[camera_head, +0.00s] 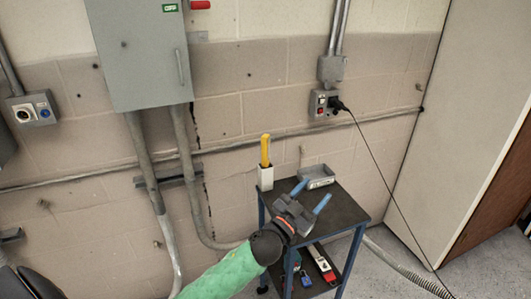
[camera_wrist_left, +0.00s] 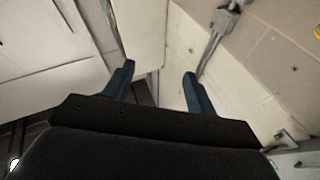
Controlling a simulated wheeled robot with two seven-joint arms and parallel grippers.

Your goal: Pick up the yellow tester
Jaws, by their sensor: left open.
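The yellow tester (camera_head: 265,150) stands upright in a white holder (camera_head: 265,178) at the back left corner of a small dark-topped cart (camera_head: 343,207). My left gripper (camera_head: 311,191) is over the cart top, to the right of the tester and apart from it. Its two blue fingers are spread with nothing between them. The fingers also show in the left wrist view (camera_wrist_left: 160,82), empty, with pale panels and wall beyond. My right gripper is not in view.
A grey tray (camera_head: 317,176) sits at the back of the cart. The lower shelf holds a red-and-white item (camera_head: 323,265) and other small things. A black cable (camera_head: 385,185) hangs from a wall socket (camera_head: 325,103) right of the cart. A grey cabinet (camera_head: 140,55) is on the wall.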

